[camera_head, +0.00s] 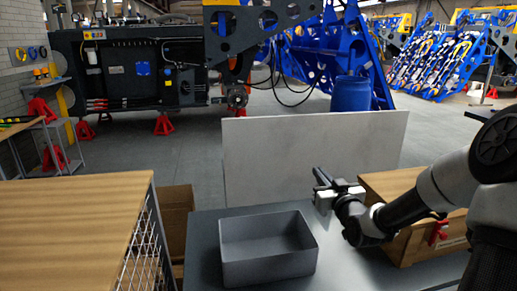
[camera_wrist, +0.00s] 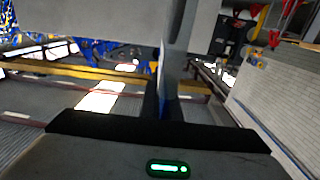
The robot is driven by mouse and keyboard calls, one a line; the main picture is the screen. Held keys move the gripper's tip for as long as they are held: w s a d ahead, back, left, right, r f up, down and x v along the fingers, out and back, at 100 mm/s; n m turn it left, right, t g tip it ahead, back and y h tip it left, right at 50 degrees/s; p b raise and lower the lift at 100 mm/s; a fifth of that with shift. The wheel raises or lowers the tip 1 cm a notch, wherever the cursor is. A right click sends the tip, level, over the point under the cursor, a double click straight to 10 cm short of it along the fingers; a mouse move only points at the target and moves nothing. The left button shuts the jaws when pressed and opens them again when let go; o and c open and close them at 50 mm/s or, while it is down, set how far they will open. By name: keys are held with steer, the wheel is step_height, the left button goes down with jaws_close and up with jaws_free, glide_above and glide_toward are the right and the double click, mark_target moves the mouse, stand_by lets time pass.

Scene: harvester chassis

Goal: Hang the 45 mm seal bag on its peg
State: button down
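I cannot make out the 45 mm seal bag in either view, and no label is readable. A board on the left wall (camera_head: 30,55) carries small yellow and blue rings; I cannot tell whether any peg there is the bag's. My gripper (camera_head: 320,176) is above the back of the grey table, to the right of the open bin, with its fingers pointing up and left. In the wrist view, the fingers (camera_wrist: 161,85) stand close together at the centre and look shut, with no bag visible between them.
An empty grey bin (camera_head: 268,276) sits on the grey table (camera_head: 205,238). A wooden crate (camera_head: 400,185) with a red latch stands at right, partly behind my arm. A pale panel (camera_head: 310,140) stands behind the table. A wood-topped bench (camera_head: 75,225) is at left. Floor beyond is open.

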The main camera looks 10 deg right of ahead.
steer(key=s+a+f, duration=0.2)
steer(key=s+a, duration=0.1)
steer(key=a, duration=1.3)
step_height(320, 180, up, 19)
steer(key=p, duration=1.9)
steer(key=s+f, duration=0.7)
steer(key=f, duration=0.6)
steer(key=shift+f+h, duration=0.25)
steer(key=shift+h, duration=0.05)
